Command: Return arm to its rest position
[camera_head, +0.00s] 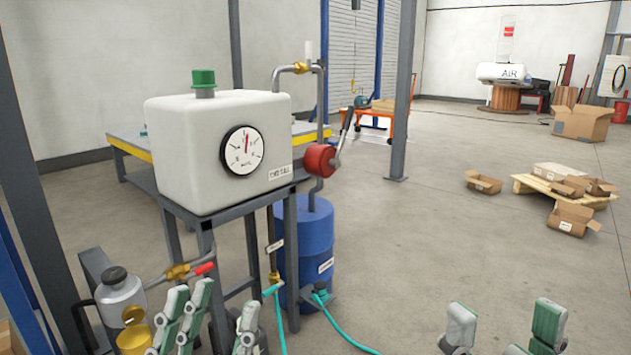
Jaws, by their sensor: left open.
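My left gripper (217,310) shows at the bottom left, with green and pale grey fingers pointing up. Its fingers are apart with nothing seen between them. It stands in front of the pump skid, just right of a grey can with a brass-coloured part, overlapping it in the picture. My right gripper (504,328) shows at the bottom right over bare floor. Its fingers are wide apart and empty. Most of both arms is below the picture.
A white tank (190,150) with a gauge (242,150) stands on a grey frame. A red-handled valve (190,270), blue drum (305,245) and teal hose (335,325) are close to my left gripper. Cardboard boxes (572,218) and a pallet lie far right. The middle floor is clear.

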